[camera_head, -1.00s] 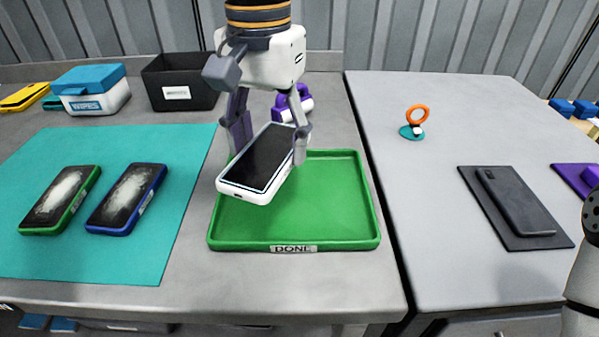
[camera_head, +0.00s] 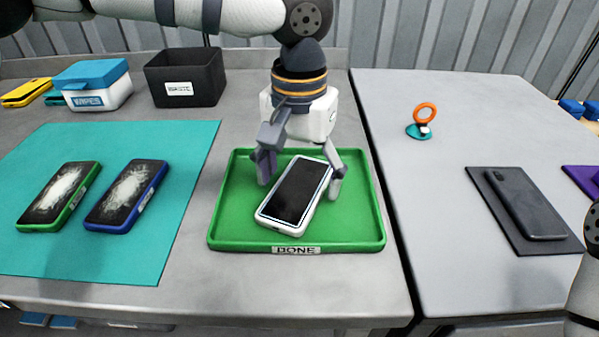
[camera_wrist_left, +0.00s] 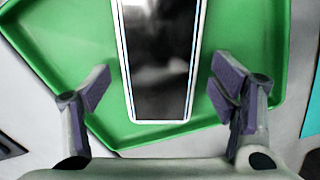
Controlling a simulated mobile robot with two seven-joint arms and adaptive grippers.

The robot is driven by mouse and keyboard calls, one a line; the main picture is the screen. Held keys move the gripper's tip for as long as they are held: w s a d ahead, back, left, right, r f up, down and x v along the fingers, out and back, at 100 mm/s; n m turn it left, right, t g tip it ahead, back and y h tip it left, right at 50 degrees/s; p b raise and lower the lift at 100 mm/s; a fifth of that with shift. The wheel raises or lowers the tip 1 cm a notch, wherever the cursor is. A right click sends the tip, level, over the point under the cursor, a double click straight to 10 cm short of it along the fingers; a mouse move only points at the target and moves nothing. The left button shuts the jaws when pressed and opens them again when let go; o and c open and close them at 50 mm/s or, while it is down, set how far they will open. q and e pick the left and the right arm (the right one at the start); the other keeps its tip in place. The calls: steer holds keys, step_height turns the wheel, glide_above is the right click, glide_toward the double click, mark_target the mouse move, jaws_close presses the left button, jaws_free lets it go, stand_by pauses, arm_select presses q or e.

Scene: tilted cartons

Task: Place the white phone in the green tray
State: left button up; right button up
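My left gripper (camera_head: 301,178) is over the phone's far end, one finger on each side. In the left wrist view the phone (camera_wrist_left: 160,70) lies between the spread fingers (camera_wrist_left: 160,90), with green tray floor showing on both sides. The gripper is open and apart from the phone. My right gripper is not in view.
A teal mat (camera_head: 120,255) at left holds a green-edged phone (camera_head: 60,195) and a blue-edged phone (camera_head: 127,195), both with pale marks. A black bin (camera_head: 185,80) and a blue-lidded box (camera_head: 92,85) stand behind. A dark phone (camera_head: 525,203) lies on the right table.

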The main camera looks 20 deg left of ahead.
mark_target(299, 184)
arm_select(q)
steer(key=shift+r, duration=0.1)
step_height(299, 184, up, 12)
stand_by(0.5)
